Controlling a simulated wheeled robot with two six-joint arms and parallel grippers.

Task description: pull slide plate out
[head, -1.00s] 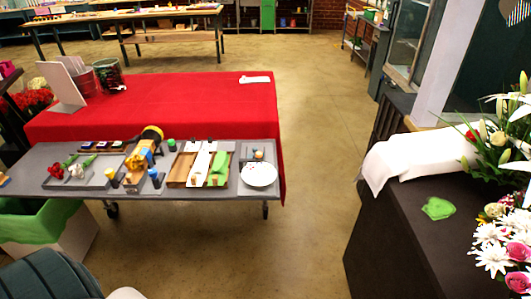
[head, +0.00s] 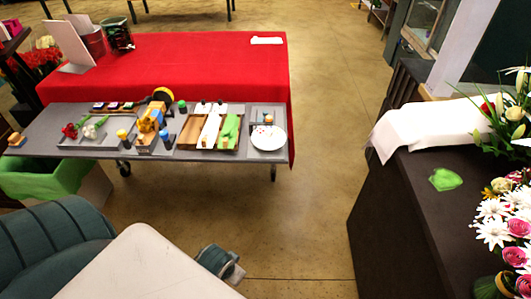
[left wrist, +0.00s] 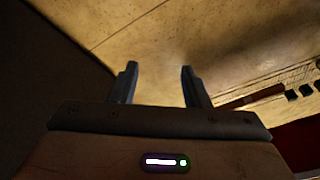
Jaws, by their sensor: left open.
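My left gripper (left wrist: 159,70) is open and empty in the left wrist view, with floor beyond its fingers. My right gripper shows in neither current view. A grey work table (head: 35,143) with flat trays stands in the head view. Toward its right are wooden slats with a white strip (head: 209,130) and a green strip (head: 229,131) on them. A round white plate (head: 268,138) lies at the right end, over part of a small grey tray (head: 262,113). I cannot tell which piece is the slide plate. My left gripper is apart from all of these.
A red-covered table (head: 200,65) stands behind. A dark counter (head: 415,200) with a white cloth (head: 432,125), green cloth (head: 445,179) and flowers (head: 493,231) is at right. A green-lined bin (head: 45,180) is at left. Open floor (head: 320,190) lies between.

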